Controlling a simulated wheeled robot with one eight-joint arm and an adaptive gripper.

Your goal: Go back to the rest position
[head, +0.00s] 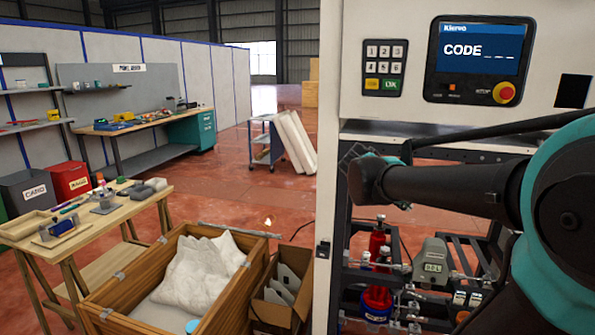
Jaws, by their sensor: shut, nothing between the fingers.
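My arm reaches in from the right edge, across the front of the dispenser machine (465,128). Its dark link ends at a teal joint near the machine's left post. A small dark part that looks like my gripper (350,155) shows just behind this joint, mostly hidden. It looks shut and empty, apart from the bench and the crate. The machine has a keypad (384,68) and a blue screen (480,48) reading "CODE" with blank dashes.
A wooden crate (130,322) with a white lumpy mass stands front left, beside a cardboard box (275,312). A wooden bench (150,200) with tools is at left. A red bottle (378,240) stands in the machine's lower bay. Red floor (240,190) is open behind the crate.

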